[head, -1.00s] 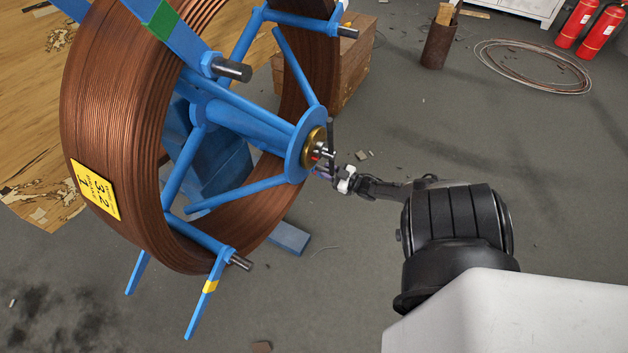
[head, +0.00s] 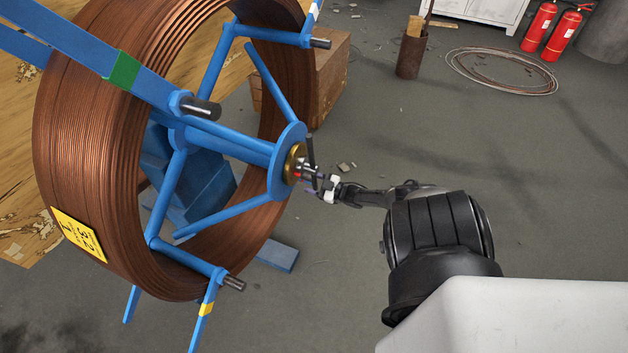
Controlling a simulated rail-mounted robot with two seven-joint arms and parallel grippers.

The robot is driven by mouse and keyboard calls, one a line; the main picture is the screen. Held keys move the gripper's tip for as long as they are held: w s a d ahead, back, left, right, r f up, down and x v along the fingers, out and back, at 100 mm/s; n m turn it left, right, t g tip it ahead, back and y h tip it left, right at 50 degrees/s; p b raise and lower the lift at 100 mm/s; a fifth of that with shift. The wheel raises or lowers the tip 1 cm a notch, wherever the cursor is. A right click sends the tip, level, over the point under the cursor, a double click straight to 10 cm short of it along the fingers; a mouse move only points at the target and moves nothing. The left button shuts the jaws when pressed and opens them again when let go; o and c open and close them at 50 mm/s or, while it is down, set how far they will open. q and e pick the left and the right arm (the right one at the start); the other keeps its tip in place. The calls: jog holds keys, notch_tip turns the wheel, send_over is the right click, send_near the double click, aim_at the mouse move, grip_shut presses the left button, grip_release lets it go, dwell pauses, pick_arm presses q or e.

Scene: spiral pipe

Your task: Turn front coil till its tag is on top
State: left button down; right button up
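The front coil (head: 88,140) is a large ring of copper-brown wire on a blue spoked frame (head: 180,190). Its yellow tag (head: 78,235) with black print is at the lower left of the coil's outer face, tilted. A green band (head: 123,70) marks the upper blue arm and a yellow band (head: 206,309) the lower one. My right gripper (head: 307,171) is at the brass-ringed hub (head: 293,164), by its dark bar and small red part. The fingers are too small to tell whether they are closed on it. My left gripper is not in view.
A wooden crate (head: 325,75) stands behind the coil. Further back are a rusty tube (head: 410,55), a flat loop of wire (head: 500,72), a white cabinet (head: 475,8) and two red fire extinguishers (head: 562,35). The grey floor right of the coil is mostly clear.

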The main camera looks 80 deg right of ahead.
jog(key=shift+w+a, duration=0.1)
jog(key=shift+a, duration=0.2)
jog(key=shift+s+d+r, duration=0.1)
jog(key=shift+s+d, duration=0.1)
jog(key=shift+s, duration=0.05)
jog(key=shift+s+p, duration=0.35)
jog(key=p+v, duration=0.3)
jog(key=v, duration=0.9)
jog(key=shift+s+a+p, duration=0.3)
jog(key=shift+a+p, duration=0.05)
jog(key=shift+a, duration=0.05)
dwell(0.4)
